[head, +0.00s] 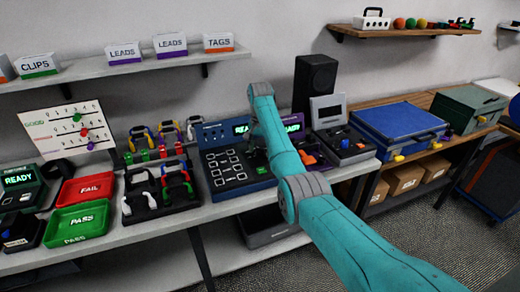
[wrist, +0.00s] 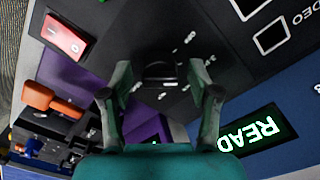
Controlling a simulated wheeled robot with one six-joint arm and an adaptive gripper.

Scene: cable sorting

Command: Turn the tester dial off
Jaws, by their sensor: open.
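A dark dial (wrist: 160,72) with small white marks around it shows on a black panel in the wrist view; its setting is not readable. My gripper (wrist: 160,66) is open, with one fingertip on each side of the dial. I cannot tell whether the fingers touch it. The blue tester (head: 212,172) stands on the bench in the head view, and its lit green display (wrist: 250,130) shows in the wrist view. In the head view my arm hides the dial and most of my gripper.
A purple unit with orange parts (head: 308,158) stands right of my arm. A grey box with a screen (head: 328,110) and a black speaker (head: 315,80) stand near it. Red (head: 84,190) and green (head: 77,220) trays and a cable rack are left. A shelf (head: 130,66) hangs above.

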